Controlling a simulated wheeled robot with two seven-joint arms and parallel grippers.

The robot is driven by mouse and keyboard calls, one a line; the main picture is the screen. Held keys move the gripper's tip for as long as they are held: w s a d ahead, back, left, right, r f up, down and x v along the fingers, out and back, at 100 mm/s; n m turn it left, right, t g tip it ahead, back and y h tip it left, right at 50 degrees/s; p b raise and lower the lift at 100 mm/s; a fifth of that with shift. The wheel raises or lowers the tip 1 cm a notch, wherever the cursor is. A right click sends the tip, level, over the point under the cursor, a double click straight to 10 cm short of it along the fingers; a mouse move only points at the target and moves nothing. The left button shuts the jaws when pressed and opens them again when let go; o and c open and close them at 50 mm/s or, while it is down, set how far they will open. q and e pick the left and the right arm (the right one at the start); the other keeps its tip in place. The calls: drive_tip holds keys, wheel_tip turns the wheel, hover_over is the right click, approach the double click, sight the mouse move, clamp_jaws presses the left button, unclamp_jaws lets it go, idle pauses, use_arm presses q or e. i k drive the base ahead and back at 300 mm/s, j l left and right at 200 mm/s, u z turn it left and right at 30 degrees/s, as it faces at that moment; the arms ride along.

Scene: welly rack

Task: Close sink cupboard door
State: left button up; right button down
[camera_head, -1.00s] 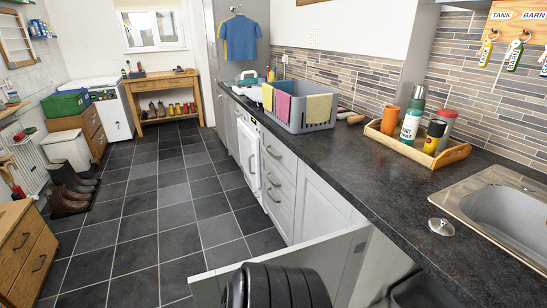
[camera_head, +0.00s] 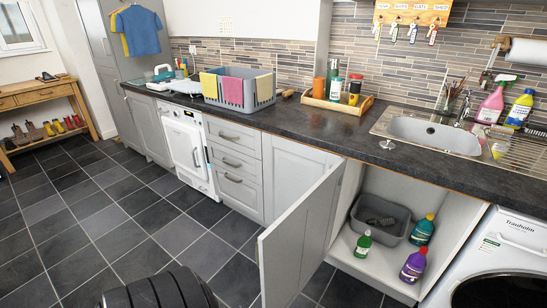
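The sink cupboard door (camera_head: 300,240) is a pale grey panel that stands wide open, swung out from the counter over the floor. Its hinged side is at the left of the cupboard opening. The sink cupboard (camera_head: 462,200) is open below the sink. Inside are a grey basin (camera_head: 362,231) holding a dark brush, a green bottle (camera_head: 363,244), a teal bottle (camera_head: 423,230) and a purple bottle (camera_head: 413,265). Neither of my grippers is in view, and nothing visible touches the door.
The dark worktop (camera_head: 340,137) runs above, with the steel sink (camera_head: 432,132) and a wooden tray (camera_head: 337,105). A washing machine (camera_head: 505,260) stands right of the cupboard. Drawers (camera_head: 233,165) and a white appliance (camera_head: 185,147) lie to the left. The tiled floor (camera_head: 130,220) there is clear.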

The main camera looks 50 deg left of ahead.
sight(289, 251)
drive_tip(key=k+j, duration=0.1)
drive_tip(key=j, duration=0.3)
drive_tip(key=k+j, duration=0.15)
drive_tip(key=j, duration=0.25)
drive_tip(key=k+j, duration=0.1)
drive_tip(key=j, duration=0.3)
drive_tip(key=k+j, duration=0.15)
drive_tip(key=j, duration=0.25)
drive_tip(key=k+j, duration=0.1)
drive_tip(key=j, duration=0.3)
drive_tip(key=k+u, duration=0.05)
